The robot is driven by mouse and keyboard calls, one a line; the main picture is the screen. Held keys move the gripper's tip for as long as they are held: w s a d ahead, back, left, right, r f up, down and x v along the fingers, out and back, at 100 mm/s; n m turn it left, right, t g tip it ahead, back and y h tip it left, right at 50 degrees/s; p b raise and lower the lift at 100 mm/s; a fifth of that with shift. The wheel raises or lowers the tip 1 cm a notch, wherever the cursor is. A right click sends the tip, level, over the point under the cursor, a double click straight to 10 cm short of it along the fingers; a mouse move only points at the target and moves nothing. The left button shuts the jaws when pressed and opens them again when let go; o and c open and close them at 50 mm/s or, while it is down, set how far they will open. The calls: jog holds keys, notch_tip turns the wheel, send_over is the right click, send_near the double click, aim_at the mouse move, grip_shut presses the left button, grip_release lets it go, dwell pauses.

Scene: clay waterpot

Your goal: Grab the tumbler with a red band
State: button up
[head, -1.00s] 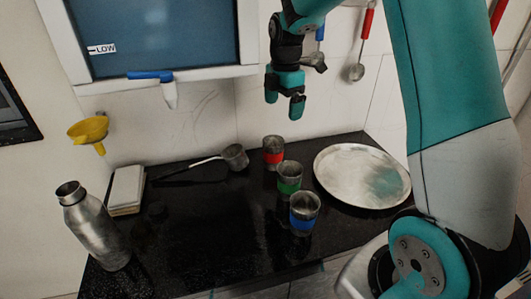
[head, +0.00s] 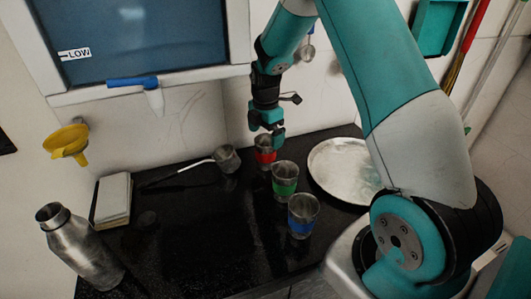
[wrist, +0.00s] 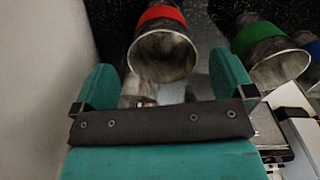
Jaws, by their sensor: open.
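The tumbler with a red band (head: 263,158) stands upright on the black counter at the back of a row of three, partly hidden behind my gripper in the head view. In the wrist view the red-banded tumbler (wrist: 163,50) shows its open rim in the gap between the two teal fingers, with its body farther off. My gripper (head: 268,139) is open and just above and beside this tumbler. In the wrist view my gripper (wrist: 166,82) has nothing clamped between its fingers. I cannot tell whether a finger touches the tumbler.
A green-banded tumbler (head: 285,185) stands close in front, and a blue-banded one (head: 303,226) nearer still. A round metal tray (head: 338,168) lies to the right. A small long-handled pot (head: 227,159) is to the left. A metal bottle (head: 82,250) stands front left. The counter's middle is clear.

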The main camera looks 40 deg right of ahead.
aim_at(266, 148)
jog(key=shift+s+f+p, duration=0.15)
jog(key=shift+f+p, duration=0.55)
jog(key=shift+f, duration=2.1)
jog(key=c, duration=1)
